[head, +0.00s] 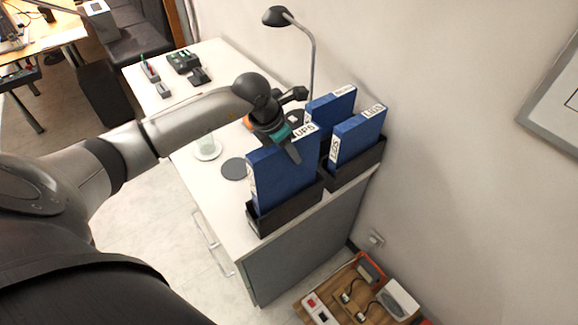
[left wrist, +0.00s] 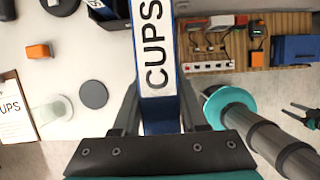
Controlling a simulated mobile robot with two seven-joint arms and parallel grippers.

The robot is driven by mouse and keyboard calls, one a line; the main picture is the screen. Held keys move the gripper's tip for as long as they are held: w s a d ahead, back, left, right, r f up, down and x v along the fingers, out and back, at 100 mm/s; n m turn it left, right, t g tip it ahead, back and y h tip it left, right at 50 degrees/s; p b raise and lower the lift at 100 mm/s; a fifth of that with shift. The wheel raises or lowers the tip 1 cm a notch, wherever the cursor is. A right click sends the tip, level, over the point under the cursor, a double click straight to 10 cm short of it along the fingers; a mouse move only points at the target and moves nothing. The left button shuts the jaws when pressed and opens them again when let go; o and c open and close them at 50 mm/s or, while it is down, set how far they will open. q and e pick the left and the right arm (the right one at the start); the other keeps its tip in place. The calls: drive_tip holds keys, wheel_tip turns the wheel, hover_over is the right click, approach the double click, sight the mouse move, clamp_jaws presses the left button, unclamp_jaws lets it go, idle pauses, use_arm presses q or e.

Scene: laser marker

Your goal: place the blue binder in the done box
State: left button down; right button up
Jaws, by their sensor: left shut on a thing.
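The blue binder (head: 283,180) has a white spine label reading CUPS, which faces the camera in the left wrist view (left wrist: 155,65). My left gripper (head: 287,142) is shut on the binder's upper end. The binder stands about upright, with its lower end at a black open box (head: 268,221) at the cabinet's near edge. I cannot tell whether it rests on the box floor. A second black box (head: 368,164) behind holds two more blue binders, one labelled LIDS (head: 357,136) and one further back (head: 330,106). No box reads as done.
A desk lamp (head: 311,60) stands behind the binders, close to the wall. A glass (head: 206,148) and a dark disc (head: 234,169) lie left of the near box. A wooden board with electrical parts (head: 345,290) is below, right of the cabinet.

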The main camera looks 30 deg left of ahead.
sight(274, 146)
use_arm(q)
drive_tip(key=shift+f, duration=2.95)
drive_tip(key=shift+c, duration=2.2)
unclamp_jaws()
drive_tip(key=shift+f, duration=0.1)
drive_tip(key=v, duration=1.2)
drive_tip(key=shift+s, duration=0.1)
